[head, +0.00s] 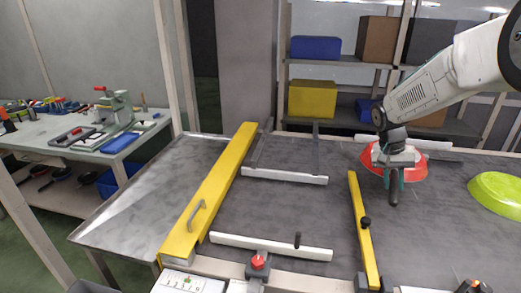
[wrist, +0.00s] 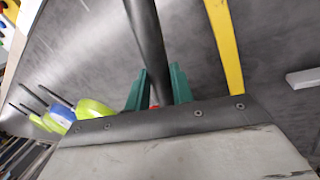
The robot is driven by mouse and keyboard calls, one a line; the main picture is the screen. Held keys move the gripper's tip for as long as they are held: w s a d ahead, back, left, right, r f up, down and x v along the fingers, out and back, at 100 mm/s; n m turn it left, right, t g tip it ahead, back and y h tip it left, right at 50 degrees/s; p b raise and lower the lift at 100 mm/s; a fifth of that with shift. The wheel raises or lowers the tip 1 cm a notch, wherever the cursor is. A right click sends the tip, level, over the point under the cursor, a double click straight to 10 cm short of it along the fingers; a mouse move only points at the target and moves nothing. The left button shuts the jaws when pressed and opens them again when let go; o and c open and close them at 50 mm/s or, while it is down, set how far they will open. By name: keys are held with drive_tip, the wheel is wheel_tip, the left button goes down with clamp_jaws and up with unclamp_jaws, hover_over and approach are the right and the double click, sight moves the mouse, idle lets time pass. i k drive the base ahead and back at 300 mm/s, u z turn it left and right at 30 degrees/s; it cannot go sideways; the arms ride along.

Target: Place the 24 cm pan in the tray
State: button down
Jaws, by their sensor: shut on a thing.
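A red pan (head: 415,174) with a dark handle (head: 393,196) is in the head view at the right, over the grey table. My gripper (head: 393,179) has its teal fingers closed on the handle near the pan, and the handle points toward the camera. In the wrist view the two teal fingers (wrist: 158,90) clasp the dark handle (wrist: 147,35), with a sliver of red between them. My gripper's body hides most of the pan there. I cannot read its size, nor tell whether it touches the table. No tray is clearly recognisable.
A long yellow beam (head: 222,178) crosses the grey table (head: 300,212); a shorter yellow bar (head: 362,230) and white bars (head: 285,176) (head: 270,247) lie right of it. A lime pan (head: 500,190) is at the right edge. The wrist view shows several other pans (wrist: 92,108) at left.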

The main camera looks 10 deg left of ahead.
sight(145, 202)
drive_tip(key=k, duration=0.45)
drive_tip(key=z, duration=1.8)
drive_tip(key=k, duration=1.8)
drive_tip(key=u, duration=2.5)
drive_tip(key=i, duration=1.65)
